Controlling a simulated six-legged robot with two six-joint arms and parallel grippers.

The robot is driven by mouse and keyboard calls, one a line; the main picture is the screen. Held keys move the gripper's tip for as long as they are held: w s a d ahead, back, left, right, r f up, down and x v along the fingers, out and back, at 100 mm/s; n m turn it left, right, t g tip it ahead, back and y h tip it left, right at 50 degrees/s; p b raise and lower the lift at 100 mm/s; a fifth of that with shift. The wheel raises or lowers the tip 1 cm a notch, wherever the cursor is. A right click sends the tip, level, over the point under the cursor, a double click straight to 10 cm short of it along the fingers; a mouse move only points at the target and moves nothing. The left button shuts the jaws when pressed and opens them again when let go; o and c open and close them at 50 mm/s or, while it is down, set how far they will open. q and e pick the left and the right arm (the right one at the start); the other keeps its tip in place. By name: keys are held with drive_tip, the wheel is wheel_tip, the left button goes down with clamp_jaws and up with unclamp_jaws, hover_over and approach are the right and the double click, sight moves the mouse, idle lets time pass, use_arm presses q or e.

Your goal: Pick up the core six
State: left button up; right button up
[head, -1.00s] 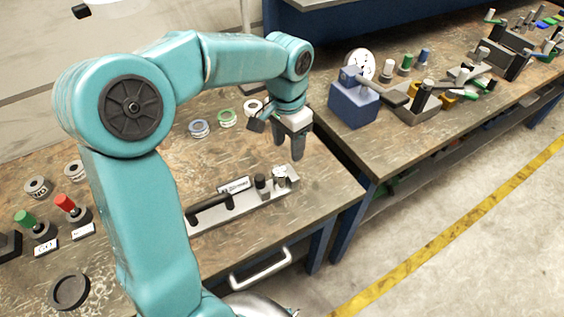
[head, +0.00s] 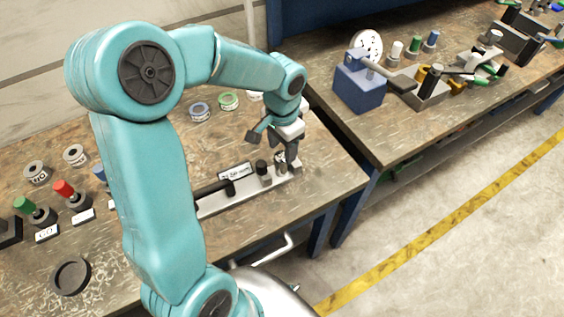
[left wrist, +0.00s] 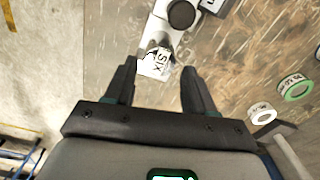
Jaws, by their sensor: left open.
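The core six (left wrist: 155,64) is a small pale piece with "SIX" lettered on it. It sits at the end of a grey bar fixture (head: 218,203) and shows between my fingertips in the left wrist view. In the head view the core (head: 280,160) is partly hidden by my gripper. My left gripper (head: 289,158) is open, with its fingers pointing down over that end of the bar. In the left wrist view the open fingers (left wrist: 157,72) lie on either side of the core; contact cannot be told. My right gripper is not in view.
A black knob (head: 264,174) stands on the bar close to the gripper. A blue ring (head: 199,112) and a green ring (head: 228,101) lie behind. Red (head: 65,190) and green (head: 23,205) handled pieces stand at left. A second bench (head: 400,140) holds a blue block (head: 358,87).

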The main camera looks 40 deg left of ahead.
sight(282, 156)
use_arm(q)
wheel_tip(282, 156, down, 5)
drive_tip(key=shift+s+r, duration=0.1)
drive_tip(key=shift+s, duration=0.05)
drive_tip(key=shift+s+d+r, duration=0.1)
drive_tip(key=shift+c, duration=0.9)
clamp_jaws()
drive_tip(key=shift+r, duration=0.1)
